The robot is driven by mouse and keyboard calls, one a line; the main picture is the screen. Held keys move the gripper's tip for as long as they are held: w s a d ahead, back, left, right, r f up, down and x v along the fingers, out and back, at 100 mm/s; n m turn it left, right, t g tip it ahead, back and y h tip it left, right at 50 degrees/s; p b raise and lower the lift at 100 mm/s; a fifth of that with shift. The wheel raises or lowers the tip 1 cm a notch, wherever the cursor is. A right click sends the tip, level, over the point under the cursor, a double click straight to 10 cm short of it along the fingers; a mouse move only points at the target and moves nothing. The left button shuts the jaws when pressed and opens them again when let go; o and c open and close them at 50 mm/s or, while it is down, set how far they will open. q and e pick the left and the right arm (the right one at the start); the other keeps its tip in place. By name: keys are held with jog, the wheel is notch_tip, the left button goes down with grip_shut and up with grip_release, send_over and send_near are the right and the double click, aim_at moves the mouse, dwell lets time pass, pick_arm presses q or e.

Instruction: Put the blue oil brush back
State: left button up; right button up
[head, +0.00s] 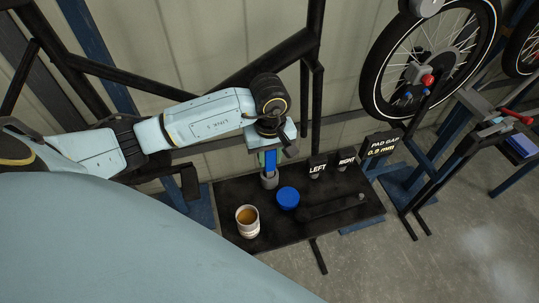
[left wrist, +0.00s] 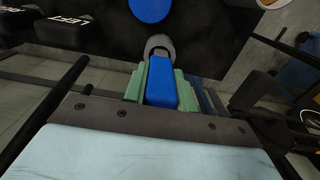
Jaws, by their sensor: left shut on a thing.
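My left gripper (head: 268,153) is shut on the blue oil brush (head: 270,161), whose blue handle also shows between the greenish fingers in the left wrist view (left wrist: 161,85). The brush points down at a grey round holder (head: 269,181) at the back of the black tray table. In the left wrist view the holder's rim (left wrist: 160,42) shows just beyond the handle. The lower end of the brush is hidden, so I cannot tell whether it is inside the holder. My right gripper is not in view.
A round blue lid-like disc (head: 288,198) and a cup of brown liquid (head: 247,222) stand on the black table (head: 325,225). Blocks marked LEFT (head: 317,170) and RIGHT (head: 346,161) and a pad gap sign (head: 381,147) stand along its back. A wheel (head: 432,60) is at the right.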

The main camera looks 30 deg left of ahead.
pick_arm(q)
jog(key=shift+f, duration=0.15)
jog(key=o, duration=1)
notch_tip(320, 180, up, 12)
jog(key=shift+r, duration=0.2)
jog(key=shift+d, duration=0.1)
